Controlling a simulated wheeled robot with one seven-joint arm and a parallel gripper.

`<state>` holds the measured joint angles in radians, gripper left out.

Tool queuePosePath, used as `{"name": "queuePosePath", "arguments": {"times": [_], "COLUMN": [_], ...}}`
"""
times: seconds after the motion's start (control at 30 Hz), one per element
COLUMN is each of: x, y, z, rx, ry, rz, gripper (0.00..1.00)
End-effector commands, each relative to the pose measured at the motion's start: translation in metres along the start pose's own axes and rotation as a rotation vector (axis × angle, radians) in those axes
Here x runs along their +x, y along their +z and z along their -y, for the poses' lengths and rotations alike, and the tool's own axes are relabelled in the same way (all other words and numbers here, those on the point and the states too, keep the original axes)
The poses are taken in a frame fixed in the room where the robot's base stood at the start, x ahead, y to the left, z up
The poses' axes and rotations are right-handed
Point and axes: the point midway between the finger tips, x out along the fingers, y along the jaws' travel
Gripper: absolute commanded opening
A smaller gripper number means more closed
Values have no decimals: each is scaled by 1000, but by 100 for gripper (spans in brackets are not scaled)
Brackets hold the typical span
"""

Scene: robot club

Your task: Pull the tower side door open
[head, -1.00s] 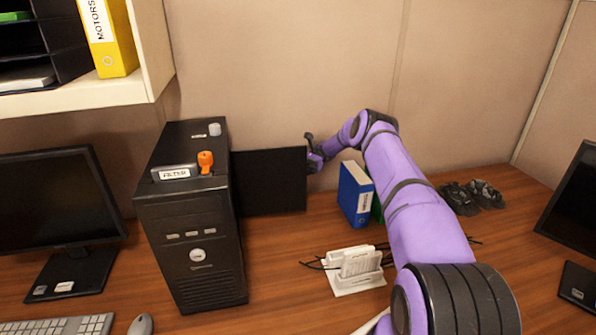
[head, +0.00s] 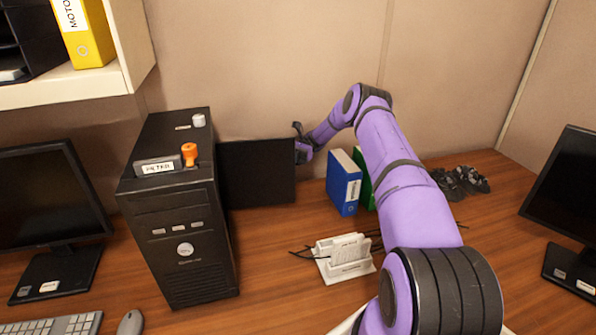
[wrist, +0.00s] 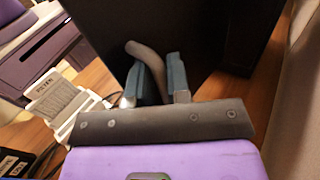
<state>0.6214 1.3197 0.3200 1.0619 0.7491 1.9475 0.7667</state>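The black computer tower (head: 185,245) stands on the desk at centre left. Its side door (head: 257,175), a flat black panel, stands swung out to the right from the tower's rear side. My gripper (head: 301,146) is at the door's outer right edge in the head view. In the wrist view my gripper's blue-grey fingers (wrist: 158,85) sit close together on either side of the grey curved handle (wrist: 146,55), and look closed on it. The dark door panel (wrist: 205,35) fills the upper middle there. The exact finger contact is partly hidden.
A blue binder (head: 343,185) and a green binder stand below my arm. A white device (head: 343,262) with cables lies in front. Monitors stand at left and right. A wall partition is behind the door.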

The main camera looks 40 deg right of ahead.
Motion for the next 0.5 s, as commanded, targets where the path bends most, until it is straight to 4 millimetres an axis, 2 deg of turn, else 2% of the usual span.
{"name": "queuePosePath", "arguments": {"times": [0.03,0.5], "x": [2,41], "y": [32,37], "z": [0,-62], "rx": [-31,-30], "ry": [15,11], "rz": [14,14], "gripper": [21,21]}}
